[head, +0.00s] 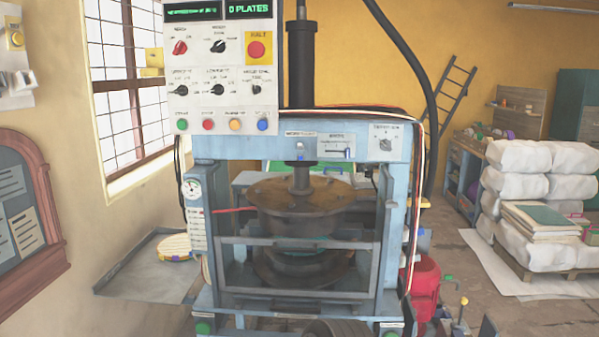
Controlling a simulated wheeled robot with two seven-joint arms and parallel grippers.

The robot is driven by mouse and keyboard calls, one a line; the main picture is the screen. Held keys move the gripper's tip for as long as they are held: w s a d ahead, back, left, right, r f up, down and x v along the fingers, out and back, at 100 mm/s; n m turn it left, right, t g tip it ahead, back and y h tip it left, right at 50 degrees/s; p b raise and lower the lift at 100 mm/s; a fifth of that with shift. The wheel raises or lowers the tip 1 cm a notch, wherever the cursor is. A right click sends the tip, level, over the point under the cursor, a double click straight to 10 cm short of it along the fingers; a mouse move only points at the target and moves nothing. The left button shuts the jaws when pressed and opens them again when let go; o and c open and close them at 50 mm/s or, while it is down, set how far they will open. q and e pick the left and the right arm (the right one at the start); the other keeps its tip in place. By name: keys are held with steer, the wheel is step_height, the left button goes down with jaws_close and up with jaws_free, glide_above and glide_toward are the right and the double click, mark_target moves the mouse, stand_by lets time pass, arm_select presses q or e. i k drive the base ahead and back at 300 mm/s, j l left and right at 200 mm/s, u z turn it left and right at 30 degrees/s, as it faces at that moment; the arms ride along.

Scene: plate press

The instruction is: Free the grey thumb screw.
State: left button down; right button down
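The blue plate press (397,185) stands in the middle of the head view, a little way ahead of me. I cannot make out a grey thumb screw for sure at this size. Brown round press plates (300,192) sit inside the frame under a dark vertical ram (301,60). A grey guard of bars (300,241) crosses the front of the opening and hides part of the lower plate. The top beam carries small labelled fittings, among them a dial plate (385,140) at the right. Neither of my grippers is in view.
A white control panel (220,100) with a red stop button stands at the upper left of the press. A grey tray (150,272) lies at left, a red vessel (422,285) at right. White sacks (515,188) are stacked farther right.

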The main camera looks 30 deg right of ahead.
mark_target(391, 203)
steer(key=z, duration=1.65)
